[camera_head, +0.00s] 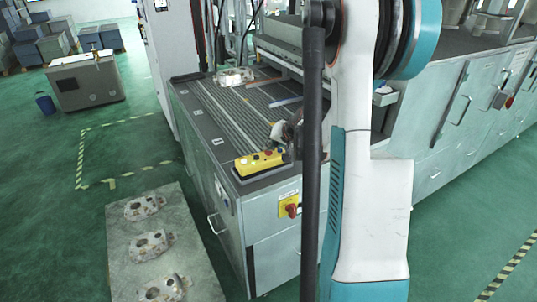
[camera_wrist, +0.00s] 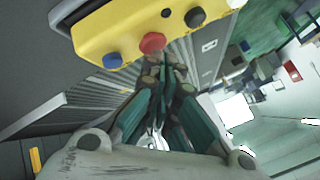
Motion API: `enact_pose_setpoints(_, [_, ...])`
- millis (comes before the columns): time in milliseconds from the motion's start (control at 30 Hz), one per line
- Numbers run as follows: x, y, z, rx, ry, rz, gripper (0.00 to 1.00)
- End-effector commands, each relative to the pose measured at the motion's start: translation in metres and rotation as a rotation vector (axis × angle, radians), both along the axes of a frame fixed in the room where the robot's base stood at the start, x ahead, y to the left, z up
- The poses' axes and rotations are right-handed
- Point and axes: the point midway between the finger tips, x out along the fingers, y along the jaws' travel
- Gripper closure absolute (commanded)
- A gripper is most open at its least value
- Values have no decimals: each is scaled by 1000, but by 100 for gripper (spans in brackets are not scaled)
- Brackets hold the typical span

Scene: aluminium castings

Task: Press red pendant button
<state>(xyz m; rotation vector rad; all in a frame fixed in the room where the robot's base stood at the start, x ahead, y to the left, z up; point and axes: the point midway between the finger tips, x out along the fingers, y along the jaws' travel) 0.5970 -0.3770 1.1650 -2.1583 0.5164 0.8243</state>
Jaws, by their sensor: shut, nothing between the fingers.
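The yellow pendant (camera_head: 247,166) lies on the front corner of the grey ribbed bench in the head view. In the wrist view the yellow pendant (camera_wrist: 105,32) fills the top, with its red button (camera_wrist: 152,42) between a blue button (camera_wrist: 112,60) and a black button (camera_wrist: 195,17). My gripper (camera_wrist: 163,68) is shut and empty, its fingertips just below the red button in the picture. I cannot tell whether they touch it. In the head view my gripper (camera_head: 284,133) is partly hidden behind my arm, close to the pendant's right end.
The bench (camera_head: 215,115) carries a pale casting (camera_head: 233,77) at its far end. A red and yellow switch (camera_head: 290,206) sits on the bench's front. Several castings lie on a grey slab (camera_head: 120,238) on the floor at left. Green floor is open at left.

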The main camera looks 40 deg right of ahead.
Motion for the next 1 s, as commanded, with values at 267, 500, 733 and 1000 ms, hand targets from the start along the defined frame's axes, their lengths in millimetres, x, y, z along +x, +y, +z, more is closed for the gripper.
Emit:
enact_pose_setpoints(267, [0,0,0,0,0,0,100])
enact_pose_setpoints(500, [0,0,-1,0,0,0,100])
enact_pose_setpoints(733, [0,0,-4,0,0,0,100])
enact_pose_setpoints(1000, [0,0,-7,0,0,0,100])
